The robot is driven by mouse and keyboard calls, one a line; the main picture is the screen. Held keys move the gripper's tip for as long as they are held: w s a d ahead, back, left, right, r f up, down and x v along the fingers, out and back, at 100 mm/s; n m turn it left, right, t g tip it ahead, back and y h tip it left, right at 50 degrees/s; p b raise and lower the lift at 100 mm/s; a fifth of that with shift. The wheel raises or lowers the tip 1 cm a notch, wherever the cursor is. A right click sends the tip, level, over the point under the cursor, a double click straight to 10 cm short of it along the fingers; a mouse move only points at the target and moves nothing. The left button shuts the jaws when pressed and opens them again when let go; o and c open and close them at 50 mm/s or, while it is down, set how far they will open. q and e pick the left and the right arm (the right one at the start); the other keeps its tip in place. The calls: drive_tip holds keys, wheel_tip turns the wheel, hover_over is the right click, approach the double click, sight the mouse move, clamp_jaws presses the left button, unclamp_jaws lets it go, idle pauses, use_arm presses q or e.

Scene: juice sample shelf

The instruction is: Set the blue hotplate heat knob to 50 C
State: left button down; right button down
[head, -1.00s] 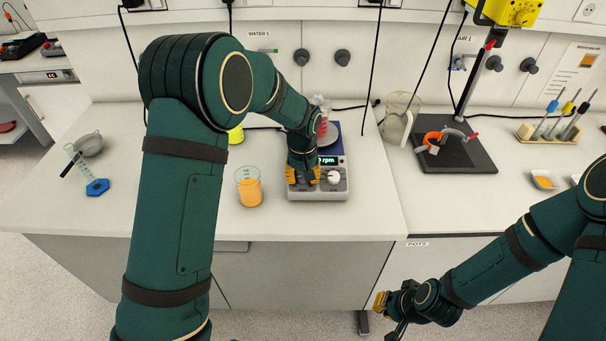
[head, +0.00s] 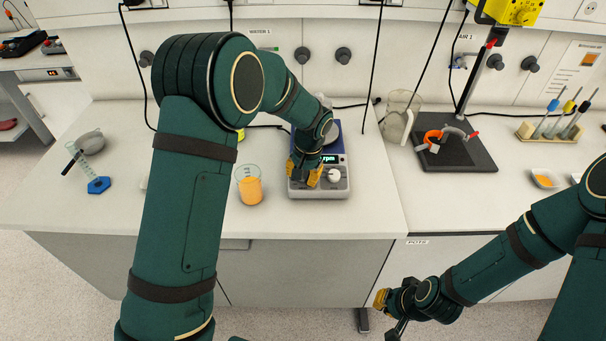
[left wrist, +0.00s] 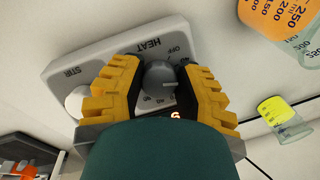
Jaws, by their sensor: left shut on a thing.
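The blue-topped hotplate (head: 338,188) stands on the bench in the head view, with a green lit display and a white stir knob (head: 334,175) on its front. My left gripper (head: 305,174) is over the left of that front panel. In the left wrist view the grey heat knob (left wrist: 160,82) sits between the yellow fingers of my left gripper (left wrist: 160,70), which is shut on it. A pale pointer mark shows on the knob; some scale marks are hidden by the fingers. My right gripper (head: 381,300) is low in front of the bench, its jaws unclear.
A beaker of orange liquid (head: 250,189) stands close left of the hotplate. A graduated cylinder with a blue base (head: 98,185) is further left. A stand with a dark base (head: 455,155) and an empty beaker (head: 397,120) are to the right. The front bench edge is mostly clear.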

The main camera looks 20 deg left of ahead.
use_arm(q)
drive_tip(key=shift+s+f, duration=0.1)
drive_tip(key=shift+s, duration=0.05)
drive_tip(key=c, duration=0.6)
unclamp_jaws()
wheel_tip(320, 180, up, 12)
drive_tip(key=d, duration=0.1)
drive_tip(key=shift+s+d, duration=0.15)
drive_tip(key=shift+d, duration=0.15)
